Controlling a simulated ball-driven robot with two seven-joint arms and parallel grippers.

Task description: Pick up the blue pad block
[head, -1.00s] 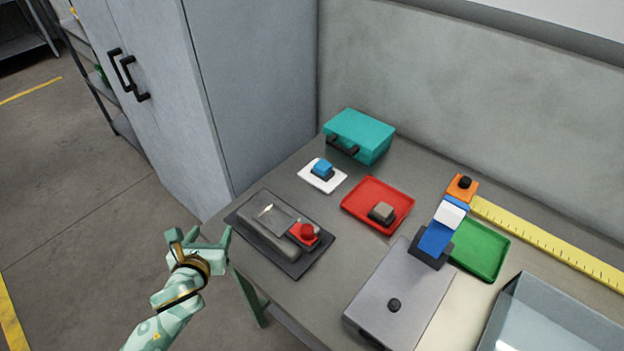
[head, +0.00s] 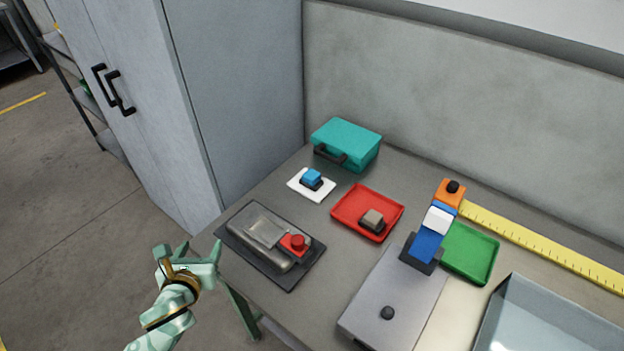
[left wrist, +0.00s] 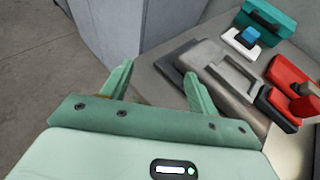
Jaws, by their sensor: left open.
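The blue pad block (head: 312,176) is small, with a blue top on a dark base. It sits on a white pad (head: 310,186) near the back left of the table. In the left wrist view the blue block (left wrist: 248,36) shows at upper right, on the white pad (left wrist: 238,46). My left gripper (head: 188,249) is open and empty, off the table's left edge, nearer me and to the left of the block. In the left wrist view its two fingers (left wrist: 158,85) stand wide apart. My right gripper is not in view.
The labeller plate (head: 290,285) with its metal body and red knob (head: 293,243) lies between my left gripper and the block. A teal case (head: 346,143) stands behind the block. A red tray (head: 345,222) with a grey-brown block is to its right. A grey cabinet (head: 240,90) stands behind left.

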